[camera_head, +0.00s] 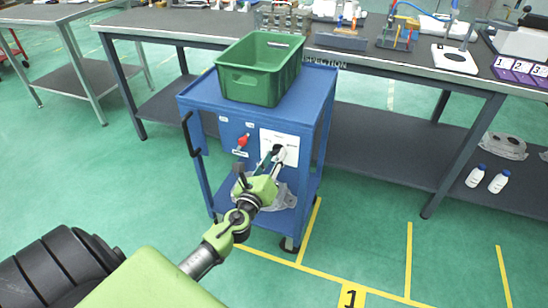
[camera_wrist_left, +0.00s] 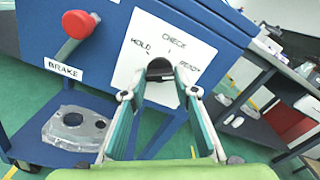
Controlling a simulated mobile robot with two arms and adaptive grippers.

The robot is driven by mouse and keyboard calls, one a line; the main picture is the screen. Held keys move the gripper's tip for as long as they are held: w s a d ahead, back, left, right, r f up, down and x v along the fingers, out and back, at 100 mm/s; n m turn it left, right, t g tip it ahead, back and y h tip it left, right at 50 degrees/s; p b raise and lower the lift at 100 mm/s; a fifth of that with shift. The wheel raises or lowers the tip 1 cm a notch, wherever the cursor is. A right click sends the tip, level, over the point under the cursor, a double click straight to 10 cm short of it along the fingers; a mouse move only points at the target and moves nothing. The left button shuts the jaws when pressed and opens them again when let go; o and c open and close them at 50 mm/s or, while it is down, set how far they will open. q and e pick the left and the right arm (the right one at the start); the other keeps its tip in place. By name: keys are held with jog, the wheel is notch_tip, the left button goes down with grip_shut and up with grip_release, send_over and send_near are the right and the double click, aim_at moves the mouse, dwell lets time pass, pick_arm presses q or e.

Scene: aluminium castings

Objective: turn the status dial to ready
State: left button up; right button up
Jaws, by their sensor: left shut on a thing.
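The status dial (camera_wrist_left: 160,68) is a dark knob on a white plate (camera_wrist_left: 137,88) on the front of a blue cart. The plate reads HOLD at left, CHECK at top and READY at right. My left gripper (camera_wrist_left: 162,82) has its two fingers on either side of the dial, shut on it. The head view shows the left gripper (camera_head: 274,158) reaching the plate (camera_head: 288,141) from the front. The fingers hide part of the dial, and I cannot tell which word it points to. My right gripper is in neither view.
A red knob (camera_wrist_left: 78,24) labelled BRAKE sits left of the plate. A green crate (camera_head: 250,85) stands on the blue cart (camera_head: 204,94). A grey casting (camera_wrist_left: 77,124) lies on the lower shelf. A long workbench (camera_head: 400,68) stands behind; the green floor in front is mostly clear.

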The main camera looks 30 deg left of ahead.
pick_arm(q)
jog(key=shift+f, duration=0.1)
dwell(0.3)
jog(key=o, duration=1.1)
jog(key=v, duration=1.2)
jog(key=shift+s, duration=0.1)
jog(key=shift+a, duration=0.1)
